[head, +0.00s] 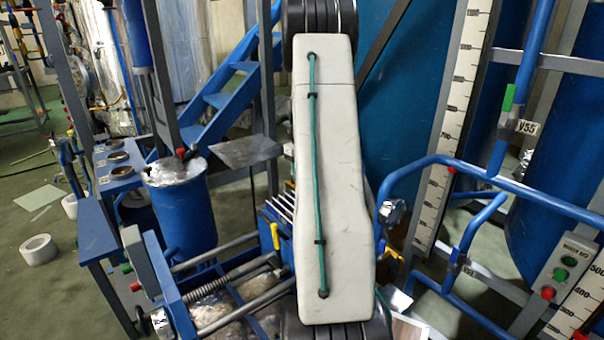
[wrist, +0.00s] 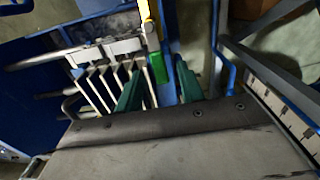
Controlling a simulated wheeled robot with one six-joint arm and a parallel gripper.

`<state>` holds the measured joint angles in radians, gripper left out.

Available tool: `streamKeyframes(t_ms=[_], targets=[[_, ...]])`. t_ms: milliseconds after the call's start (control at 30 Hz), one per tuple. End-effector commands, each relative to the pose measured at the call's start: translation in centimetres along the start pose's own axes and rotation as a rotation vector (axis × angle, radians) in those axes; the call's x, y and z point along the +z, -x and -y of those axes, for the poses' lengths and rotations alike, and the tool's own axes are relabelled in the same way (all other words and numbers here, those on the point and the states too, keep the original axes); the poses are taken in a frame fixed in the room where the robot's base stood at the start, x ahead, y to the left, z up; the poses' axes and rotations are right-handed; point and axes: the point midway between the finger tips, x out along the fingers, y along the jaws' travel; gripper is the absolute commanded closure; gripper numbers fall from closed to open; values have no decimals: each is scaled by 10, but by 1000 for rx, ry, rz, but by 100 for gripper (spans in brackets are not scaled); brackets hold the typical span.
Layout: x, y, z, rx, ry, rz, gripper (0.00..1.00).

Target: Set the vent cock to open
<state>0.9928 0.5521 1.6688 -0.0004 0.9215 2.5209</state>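My gripper (wrist: 160,76) shows in the wrist view as two dark green fingers set apart, with a bright green piece (wrist: 160,84) visible between them. I cannot tell whether either finger touches it. A yellow handle (wrist: 145,10) stands beyond the fingertips at the top of the wrist view, above a grey fitting. A yellow handle (head: 274,235) also shows in the head view, just left of my arm. No label marks the vent cock, so I cannot tell which piece it is. In the head view my pale arm link hides my gripper.
A row of pale plates (wrist: 100,88) lies left of the fingers. Blue rails (head: 470,172) and a button box (head: 569,262) stand at right. A blue drum (head: 185,215) and a spring-wrapped rod (head: 235,280) are at left. A tape roll (head: 38,249) lies on the floor.

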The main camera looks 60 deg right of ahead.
Motion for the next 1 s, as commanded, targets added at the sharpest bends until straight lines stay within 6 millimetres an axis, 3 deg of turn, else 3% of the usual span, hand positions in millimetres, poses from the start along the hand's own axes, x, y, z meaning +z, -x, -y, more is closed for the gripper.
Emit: streamKeyframes(t_ms=[400, 1000], targets=[[0, 65, 1, -2, -2, 3, 62], [0, 72, 1, -1, -2, 1, 62]])
